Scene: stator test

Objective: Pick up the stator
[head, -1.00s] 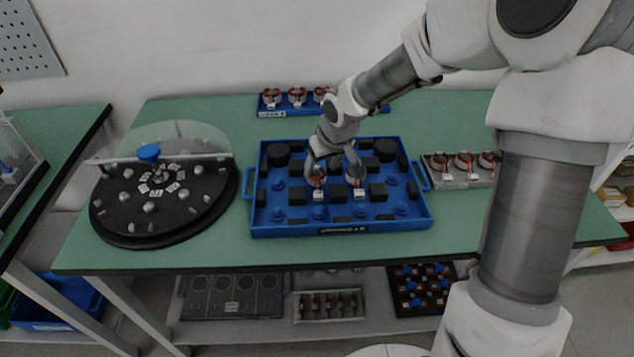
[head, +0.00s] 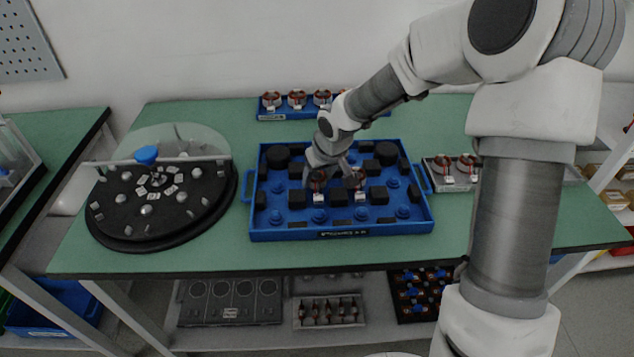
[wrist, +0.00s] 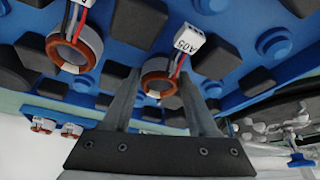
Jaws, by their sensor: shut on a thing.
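A stator (head: 318,177), a copper-coloured ring with red and dark wires and a white connector, is at the left of a pair in the blue tray (head: 340,235). My gripper (head: 319,184) is down at the tray, with its fingers around this stator. In the wrist view, the stator (wrist: 159,76) lies between the two fingers (wrist: 160,90), and its connector reads A05. My gripper is shut on it, low among the tray's blocks. The second stator (head: 355,180) sits to the right; the wrist view shows it at left (wrist: 74,48). Finger contact is partly hidden.
Black blocks and blue pegs crowd the tray. A black round fixture (head: 160,215) with a clear shield stands left. A blue rack of stators (head: 270,115) is behind; a grey tray with more (head: 455,182) is right. Green table is clear in front.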

